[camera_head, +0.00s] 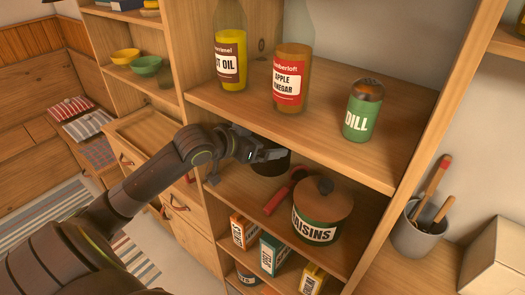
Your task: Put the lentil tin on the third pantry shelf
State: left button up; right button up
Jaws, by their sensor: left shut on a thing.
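My left gripper (272,154) reaches from the left into the shelf bay below the bottle shelf. It is shut on a dark round container (269,168), mostly hidden behind the fingers and under the shelf board above. No label shows on it, so I cannot tell whether it is the lentil tin. The container is at or just above the shelf (238,190); contact is unclear. A wooden-lidded raisins tin (318,222) stands to its right on this shelf. My right gripper is not in view.
A red-handled tool (283,194) lies between gripper and raisins tin. Above stand an oil bottle (230,60), a vinegar bottle (290,85) and a dill jar (362,112). Small boxes (272,255) and a partly hidden dark tin (247,279) are below.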

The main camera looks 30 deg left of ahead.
pick_arm(q)
notch_tip(320, 180, down, 3)
jog(key=shift+d+r+p, duration=0.1)
jog(key=shift+p, duration=0.2)
jog(key=shift+w+f, duration=0.2)
jog(key=shift+f+p, duration=0.25)
jog(key=shift+p, duration=0.05)
jog(key=o, duration=1.1)
jog(key=shift+f, duration=0.25)
jog(key=shift+r, duration=0.15)
jog(key=shift+s, duration=0.1)
